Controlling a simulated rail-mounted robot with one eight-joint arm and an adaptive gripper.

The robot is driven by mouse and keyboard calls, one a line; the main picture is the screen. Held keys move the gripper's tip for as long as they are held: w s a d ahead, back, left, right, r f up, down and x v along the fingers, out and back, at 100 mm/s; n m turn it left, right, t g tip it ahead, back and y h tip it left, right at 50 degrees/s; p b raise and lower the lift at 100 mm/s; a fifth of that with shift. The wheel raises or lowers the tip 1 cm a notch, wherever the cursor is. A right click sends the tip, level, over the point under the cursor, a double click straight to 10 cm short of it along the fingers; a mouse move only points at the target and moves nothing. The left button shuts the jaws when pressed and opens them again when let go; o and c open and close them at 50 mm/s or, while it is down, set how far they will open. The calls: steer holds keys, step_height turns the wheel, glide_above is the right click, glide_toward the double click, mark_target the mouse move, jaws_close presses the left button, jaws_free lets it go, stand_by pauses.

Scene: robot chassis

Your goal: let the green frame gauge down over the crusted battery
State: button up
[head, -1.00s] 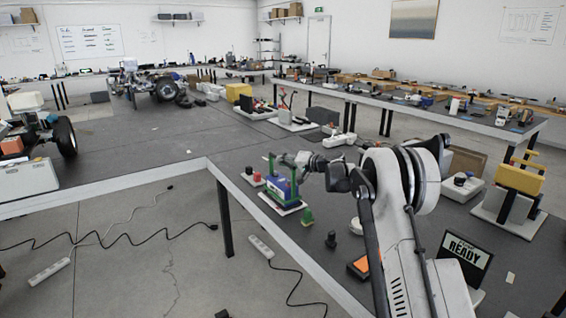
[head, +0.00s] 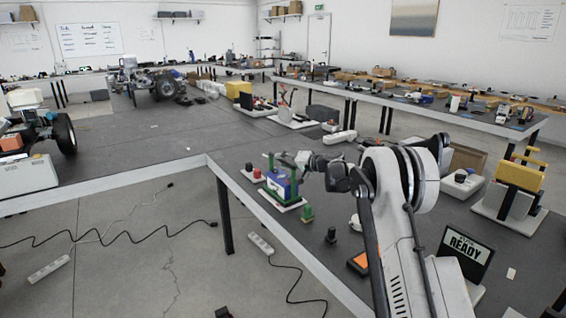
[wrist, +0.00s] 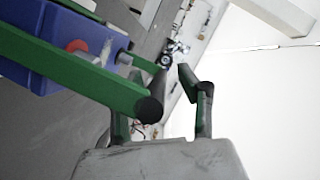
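The green frame gauge (head: 271,163) stands upright around the blue battery (head: 281,188), on a white board (head: 291,207) near the bench's left edge. In the wrist view, a green bar of the frame (wrist: 70,72) with a dark round end runs beside the battery (wrist: 38,40). Pale crust and a reddish terminal show on the battery's face. My gripper (head: 301,159) is just right of the frame's top. In the wrist view my gripper (wrist: 166,98) has its fingers spread with a clear gap, the left one partly hidden by the frame. I cannot tell if the frame is fully down.
A sign reading READY (head: 466,250) and a yellow block on a stand (head: 520,180) are at right.

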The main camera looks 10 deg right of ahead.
steer(key=shift+d, duration=0.1)
steer(key=v, duration=1.2)
steer(key=shift+r, duration=0.1)
steer(key=s+a+r+n+g+h, duration=0.15)
steer(key=s+a+r, duration=0.25)
steer(key=s, duration=0.5)
steer(key=s+a+r+g+h, duration=0.1)
steer(key=s+a+r+h, duration=0.15)
steer(key=s, duration=0.65)
steer(key=s+a+r+g+h, duration=0.1)
steer(key=s+a+r, duration=0.3)
steer(key=s, duration=0.5)
steer(key=s+d+f+n+h, duration=0.1)
steer(key=s+f, duration=0.3)
steer(key=s, duration=1.1)
steer(key=s+d+f+h, duration=0.1)
steer(key=s+f+h, duration=0.3)
steer(key=s, duration=1.2)
steer(key=shift+f+n+g, duration=0.2)
steer(key=shift+n+g, duration=0.15)
steer(key=shift+g, duration=0.1)
